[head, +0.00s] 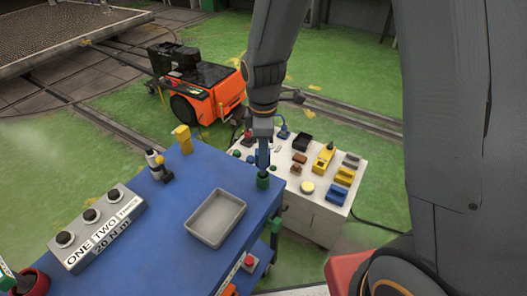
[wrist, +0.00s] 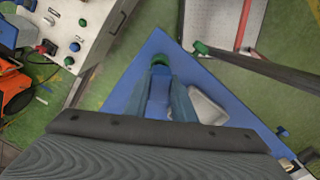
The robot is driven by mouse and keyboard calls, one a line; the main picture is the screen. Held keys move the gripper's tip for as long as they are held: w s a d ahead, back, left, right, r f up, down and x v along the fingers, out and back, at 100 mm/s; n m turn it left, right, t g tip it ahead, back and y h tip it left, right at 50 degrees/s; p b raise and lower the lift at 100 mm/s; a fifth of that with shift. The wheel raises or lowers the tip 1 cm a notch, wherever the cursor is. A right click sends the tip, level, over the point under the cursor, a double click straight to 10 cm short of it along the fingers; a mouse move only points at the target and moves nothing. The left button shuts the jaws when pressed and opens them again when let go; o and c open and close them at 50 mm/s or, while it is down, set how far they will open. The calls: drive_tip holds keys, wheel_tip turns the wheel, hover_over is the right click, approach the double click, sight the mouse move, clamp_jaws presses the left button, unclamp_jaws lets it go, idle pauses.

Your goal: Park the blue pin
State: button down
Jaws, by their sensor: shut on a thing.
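My gripper (head: 263,160) points down over the right corner of the blue table. It is shut on the blue pin, which shows as a blue piece between the fingers in the wrist view (wrist: 158,92). A dark green round holder (head: 263,180) stands at that corner, straight below the fingertips. The holder also shows in the wrist view (wrist: 160,60), just past the fingertips. The pin's lower end meets the holder's top in the picture; I cannot tell whether it is inside or just above it.
A white bench (head: 318,203) with several small parts stands behind. An orange cart (head: 195,85) is farther back.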

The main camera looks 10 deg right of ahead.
drive_tip(key=shift+f+b, duration=1.2)
drive_tip(key=shift+f, duration=1)
drive_tip(key=c, duration=1.4)
unclamp_jaws()
drive_tip(key=shift+r+b, duration=0.9)
drive_tip(key=shift+r, duration=2.95)
